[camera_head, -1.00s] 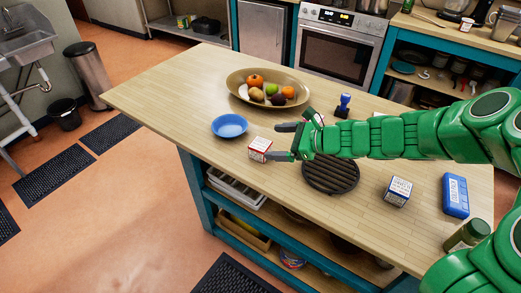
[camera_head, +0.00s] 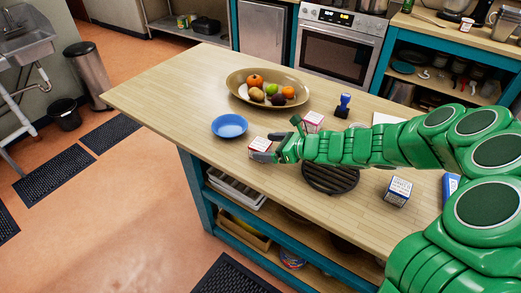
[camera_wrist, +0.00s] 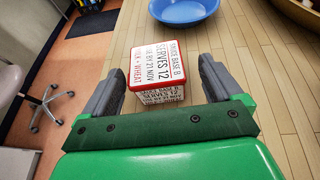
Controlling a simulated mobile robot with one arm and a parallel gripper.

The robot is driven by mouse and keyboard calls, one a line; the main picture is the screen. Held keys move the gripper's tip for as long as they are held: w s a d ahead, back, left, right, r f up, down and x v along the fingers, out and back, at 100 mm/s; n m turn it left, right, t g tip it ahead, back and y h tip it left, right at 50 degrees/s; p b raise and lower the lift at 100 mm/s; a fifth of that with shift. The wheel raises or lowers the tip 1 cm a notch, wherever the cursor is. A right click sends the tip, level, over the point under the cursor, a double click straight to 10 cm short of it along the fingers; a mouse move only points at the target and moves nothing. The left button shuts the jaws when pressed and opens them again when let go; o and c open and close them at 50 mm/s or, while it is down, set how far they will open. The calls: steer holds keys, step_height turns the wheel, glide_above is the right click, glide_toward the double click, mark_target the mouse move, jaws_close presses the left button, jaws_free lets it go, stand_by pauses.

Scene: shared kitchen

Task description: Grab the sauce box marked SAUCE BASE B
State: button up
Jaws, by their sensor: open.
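The sauce box marked SAUCE BASE B (camera_wrist: 158,68) is white with red edges and stands on the counter. Its label reads SAUCE BASE B, SERVES 12, MILK + WHEAT in the wrist view. In the head view the same box (camera_head: 259,145) is at the counter's front edge, partly behind my gripper. My gripper (camera_wrist: 160,80) is open, with one dark finger on each side of the box and gaps on both sides. In the head view my gripper (camera_head: 279,140) is at the box's right. A second red-and-white box (camera_head: 313,121) stands behind my gripper; its label is unreadable.
A blue bowl (camera_head: 229,126) stands just beyond the box. A large fruit bowl (camera_head: 240,92) is farther back. A blue-marked box (camera_head: 398,191), a dark round grate (camera_head: 330,183) and a blue stamp (camera_head: 344,105) are to the right. The counter's left end is clear.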

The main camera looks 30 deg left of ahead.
mark_target(256, 142)
steer(key=shift+x, duration=2.45)
steer(key=shift+s, duration=0.15)
steer(key=shift+f, duration=0.1)
steer(key=c, duration=1.2)
steer(key=shift+o, duration=0.2)
steer(key=shift+r, duration=0.4)
step_height(256, 142, up, 2)
steer(key=shift+r, duration=0.1)
steer(key=s+d+r, duration=0.9)
steer(key=d+r, duration=0.1)
steer(key=shift+s+d, duration=0.2)
